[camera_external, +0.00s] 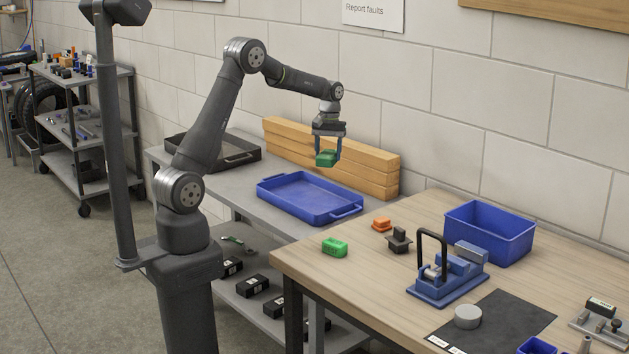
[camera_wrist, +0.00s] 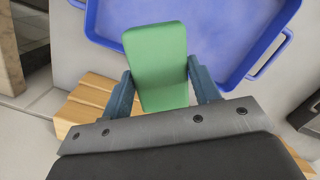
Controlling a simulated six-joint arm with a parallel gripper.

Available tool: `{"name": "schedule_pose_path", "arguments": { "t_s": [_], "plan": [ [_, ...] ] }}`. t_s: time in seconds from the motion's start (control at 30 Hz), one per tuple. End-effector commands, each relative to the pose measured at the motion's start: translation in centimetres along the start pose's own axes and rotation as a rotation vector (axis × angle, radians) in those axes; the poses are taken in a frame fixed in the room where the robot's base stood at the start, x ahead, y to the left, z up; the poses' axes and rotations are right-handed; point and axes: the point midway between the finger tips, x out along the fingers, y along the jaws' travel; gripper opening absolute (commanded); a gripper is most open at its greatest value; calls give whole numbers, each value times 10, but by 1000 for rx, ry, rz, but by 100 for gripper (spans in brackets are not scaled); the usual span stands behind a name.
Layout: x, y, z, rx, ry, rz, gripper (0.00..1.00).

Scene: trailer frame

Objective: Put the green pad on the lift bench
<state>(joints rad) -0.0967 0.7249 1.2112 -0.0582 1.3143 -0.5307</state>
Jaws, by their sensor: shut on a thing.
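A green pad (camera_external: 326,159) is between the fingers of my gripper (camera_external: 327,153), held in the air near the stacked wooden beams and behind the blue tray. In the wrist view the green pad (camera_wrist: 157,60) sits between the two blue fingers of my gripper (camera_wrist: 160,85), with the tray beyond it. A second green piece (camera_external: 334,247), with a lumpy top, lies on the wooden table near its left corner. I cannot tell for sure which surface is the lift bench.
The blue tray (camera_external: 283,201) is on the grey bench (camera_external: 234,184), beside wooden beams (camera_external: 345,160) and a dark tray (camera_external: 238,155). The wooden table holds a blue bin (camera_external: 489,234), a blue clamp fixture (camera_external: 447,280), an orange piece (camera_external: 381,224) and a dark mat (camera_external: 495,322).

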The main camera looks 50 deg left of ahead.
Motion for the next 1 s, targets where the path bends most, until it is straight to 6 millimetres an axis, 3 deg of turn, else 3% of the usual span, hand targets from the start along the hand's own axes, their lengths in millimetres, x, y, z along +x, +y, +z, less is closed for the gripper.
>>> {"name": "schedule_pose_path", "arguments": {
  "t_s": [0.03,0.3,0.5,0.6,0.77,1.0],
  "plan": [
    [1,-25,-10,31,-1,-6,33],
    [10,-146,-43,277,2,-37,33],
    [16,-219,-49,428,4,-57,33],
    [19,-241,-49,479,5,-63,33],
    [23,-260,-51,517,5,-67,33],
    [49,-302,-75,519,3,-68,33]
  ]
}}
